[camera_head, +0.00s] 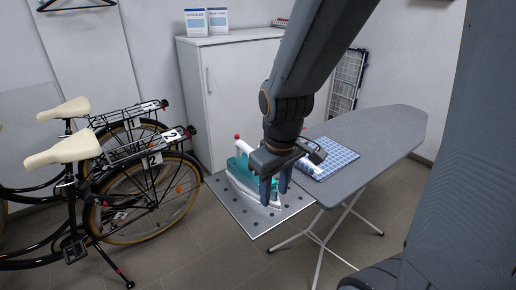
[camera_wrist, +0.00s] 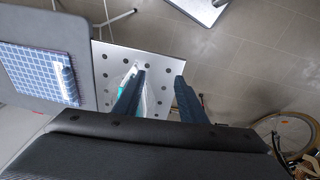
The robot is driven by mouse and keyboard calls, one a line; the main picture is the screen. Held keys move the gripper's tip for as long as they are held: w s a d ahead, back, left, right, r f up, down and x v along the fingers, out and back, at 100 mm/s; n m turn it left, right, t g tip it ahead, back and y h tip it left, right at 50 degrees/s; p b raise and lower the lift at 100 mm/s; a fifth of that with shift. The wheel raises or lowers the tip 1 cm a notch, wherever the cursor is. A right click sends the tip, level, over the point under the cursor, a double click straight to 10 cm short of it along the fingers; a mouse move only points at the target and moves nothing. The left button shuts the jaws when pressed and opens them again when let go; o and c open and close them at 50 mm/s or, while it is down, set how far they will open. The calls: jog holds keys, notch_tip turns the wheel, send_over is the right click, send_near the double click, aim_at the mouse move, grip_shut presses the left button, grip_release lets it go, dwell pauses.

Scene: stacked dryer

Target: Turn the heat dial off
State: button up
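A teal and white iron (camera_head: 240,173) sits on the perforated metal rest plate (camera_head: 256,222) at the near end of the ironing board. A small red part (camera_head: 237,137) shows at its top left. I cannot make out a heat dial in either view. My gripper (camera_head: 275,192) points down in front of the iron's right part, its two fingers apart with nothing seen between them. In the wrist view the open fingers (camera_wrist: 160,78) hang over the rest plate (camera_wrist: 108,62). The iron (camera_wrist: 138,75) is mostly hidden behind the left finger. I cannot tell whether a finger touches it.
A blue checked cloth (camera_head: 330,157) lies folded on the grey ironing board (camera_head: 375,140). Two bicycles (camera_head: 150,190) stand at the left. A white cabinet (camera_head: 235,90) stands behind the iron, with two small cards (camera_head: 207,21) on top. The tiled floor in front is clear.

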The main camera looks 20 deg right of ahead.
jog(key=w+r+n, duration=0.1)
jog(key=w+n, duration=0.1)
jog(key=n, duration=0.2)
jog(key=w+r+n+b, duration=0.1)
jog(key=w+n, duration=0.2)
jog(key=n, duration=0.1)
jog(key=w+r+n+t, duration=0.1)
jog(key=w+r+n, duration=0.1)
jog(key=n, duration=0.3)
jog(key=shift+w+h+b, duration=0.25)
jog(key=shift+h+b, duration=0.05)
jog(key=shift+b, duration=0.1)
jog(key=shift+c, duration=0.9)
jog(key=w+r+n+t+b, duration=0.15)
jog(key=w+r+n, duration=0.45)
jog(key=n, duration=0.8)
jog(key=shift+h, duration=0.4)
jog(key=x, duration=0.8)
jog(key=shift+w+d+f, duration=0.1)
jog(key=shift+w, duration=0.15)
grip_shut()
